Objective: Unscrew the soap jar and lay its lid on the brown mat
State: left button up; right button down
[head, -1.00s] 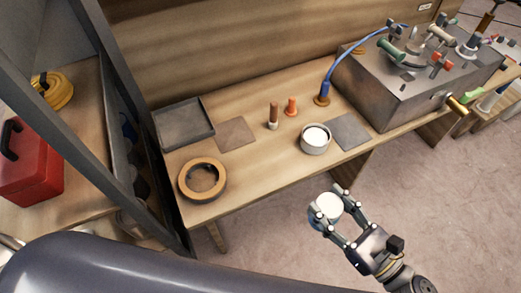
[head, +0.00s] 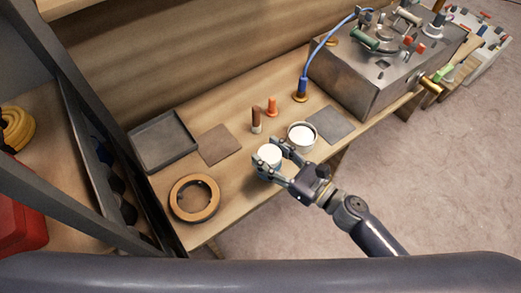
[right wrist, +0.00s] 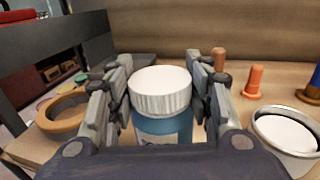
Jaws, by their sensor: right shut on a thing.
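The soap jar (right wrist: 162,126) has a blue body with a pale label and a ribbed white lid (right wrist: 160,88) on top. In the head view its white lid (head: 269,154) shows near the table's front edge. My right gripper (head: 269,164) is shut on the jar, with a finger on each side, and the jar is upright. Its bottom is hidden, so I cannot tell if it touches the table. The brown mat (head: 215,145) lies bare on the table, left of and behind the jar. My left gripper is not in view.
A dark tray (head: 163,142) and a wooden ring (head: 194,198) are at the left. A grey mat (head: 331,124) lies bare near the metal box (head: 370,75).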

aim_at(265, 149)
jog(key=shift+w+a+f, duration=0.1)
jog(key=shift+w+a, duration=0.65)
jog(key=shift+w, duration=0.3)
jog(key=shift+w+a, duration=0.15)
jog(key=shift+w, duration=0.05)
jog(key=shift+w+a, duration=0.3)
jog(key=shift+w, duration=0.1)
notch_tip(265, 149, down, 4)
jog(key=b, duration=0.3)
jog(key=shift+r, duration=0.2)
jog(key=shift+f+b, duration=0.15)
jog(key=shift+b, duration=0.2)
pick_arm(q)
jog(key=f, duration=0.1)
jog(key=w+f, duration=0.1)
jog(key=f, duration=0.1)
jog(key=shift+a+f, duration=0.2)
